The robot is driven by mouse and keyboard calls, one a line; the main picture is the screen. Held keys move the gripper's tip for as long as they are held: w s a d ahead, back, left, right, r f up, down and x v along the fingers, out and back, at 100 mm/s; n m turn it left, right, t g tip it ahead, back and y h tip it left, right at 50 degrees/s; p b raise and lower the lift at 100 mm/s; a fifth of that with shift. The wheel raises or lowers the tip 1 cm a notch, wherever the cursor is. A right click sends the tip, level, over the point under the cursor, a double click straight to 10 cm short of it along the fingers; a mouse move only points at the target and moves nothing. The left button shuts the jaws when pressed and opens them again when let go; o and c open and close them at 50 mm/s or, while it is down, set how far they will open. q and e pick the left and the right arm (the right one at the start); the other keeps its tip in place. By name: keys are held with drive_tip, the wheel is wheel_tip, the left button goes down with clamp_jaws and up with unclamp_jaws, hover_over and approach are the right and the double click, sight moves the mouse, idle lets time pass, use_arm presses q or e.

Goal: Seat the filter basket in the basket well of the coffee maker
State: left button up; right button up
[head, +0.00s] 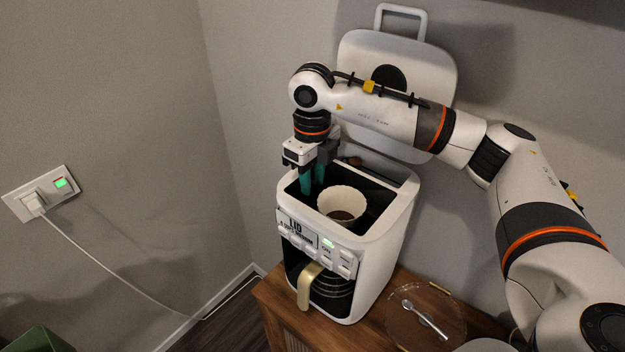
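The white coffee maker (387,225) stands on the wooden cabinet with its lid (437,75) raised against the wall. Its dark basket well (378,192) is open at the top. A white fluted cup shape, seemingly the filter basket or its paper liner (341,200), sits within the well opening with brown grounds inside. I cannot tell whether it is fully down. My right gripper (312,186) points down into the left part of the well, its teal fingertips close beside the white rim. A narrow dark gap shows between the fingers; whether they hold anything is unclear. My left gripper is not in view.
A carafe with a pale gold handle (305,286) is in the machine's lower front bay. A round clear tray (400,333) with a spoon (425,320) lies to the right on the cabinet (283,312). A wall socket (42,193) has a plugged-in white cable.

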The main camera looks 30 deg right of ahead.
wheel_tip(320, 180, up, 11)
drive_tip(key=b, duration=0.1)
drive_tip(key=shift+r+b, duration=0.15)
drive_tip(key=shift+b, duration=0.25)
drive_tip(key=shift+s, duration=0.1)
